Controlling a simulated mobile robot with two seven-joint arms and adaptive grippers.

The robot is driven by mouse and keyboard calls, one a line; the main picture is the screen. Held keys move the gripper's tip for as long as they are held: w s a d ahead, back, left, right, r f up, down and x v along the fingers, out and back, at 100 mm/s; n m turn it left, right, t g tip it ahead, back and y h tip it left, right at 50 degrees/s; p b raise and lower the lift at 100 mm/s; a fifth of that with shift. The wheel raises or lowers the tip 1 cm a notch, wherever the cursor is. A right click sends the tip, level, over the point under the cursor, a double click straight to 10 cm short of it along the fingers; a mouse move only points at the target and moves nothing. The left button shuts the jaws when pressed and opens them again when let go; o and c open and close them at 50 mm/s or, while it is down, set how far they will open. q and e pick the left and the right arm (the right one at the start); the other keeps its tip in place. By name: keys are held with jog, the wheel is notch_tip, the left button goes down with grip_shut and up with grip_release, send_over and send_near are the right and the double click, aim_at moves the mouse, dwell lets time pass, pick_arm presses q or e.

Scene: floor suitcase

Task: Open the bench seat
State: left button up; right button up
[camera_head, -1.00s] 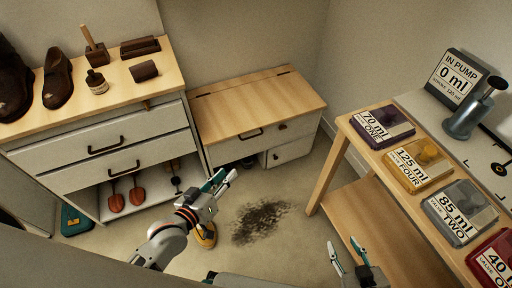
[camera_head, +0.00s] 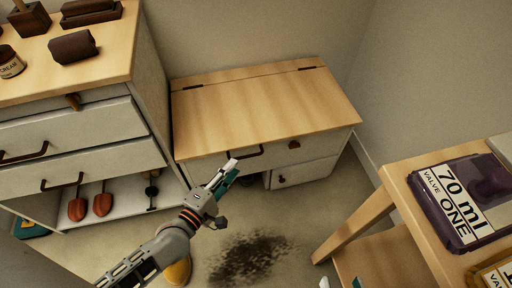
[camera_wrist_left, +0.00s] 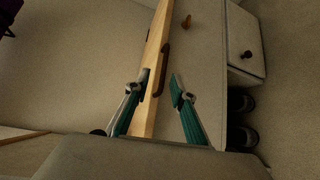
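The bench seat has a wooden lid (camera_head: 265,105) with dark hinges along its back edge, and the lid lies closed. A dark bar handle (camera_head: 245,153) is on its front near the lid edge; it also shows in the left wrist view (camera_wrist_left: 164,68). My left gripper (camera_head: 228,172) is just in front of and below the handle in the head view. In the left wrist view its fingers (camera_wrist_left: 160,80) are apart, empty, and point toward the handle without visibly holding it. My right gripper (camera_head: 340,283) shows only separated fingertips at the bottom edge.
A white drawer cabinet (camera_head: 75,140) stands left of the bench. A wooden table (camera_head: 410,190) with a purple box (camera_head: 462,205) is at right. Dark shoes (camera_wrist_left: 241,120) sit under the bench. A dark stain (camera_head: 250,258) marks the open floor in front.

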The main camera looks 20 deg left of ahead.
aim_at(245, 157)
pick_arm(q)
jog(key=x, duration=0.2)
jog(key=b+x, duration=0.1)
jog(key=x, duration=0.2)
jog(key=f+x, duration=0.1)
jog(key=x, duration=0.1)
jog(key=shift+w+b, duration=0.1)
jog(key=shift+b, duration=0.25)
jog(key=shift+w, duration=0.1)
pick_arm(e)
jog(key=a+m, duration=0.2)
jog(key=shift+s+a+y, duration=0.3)
jog(key=shift+s, duration=0.05)
pick_arm(q)
jog(key=shift+d, duration=0.1)
grip_shut()
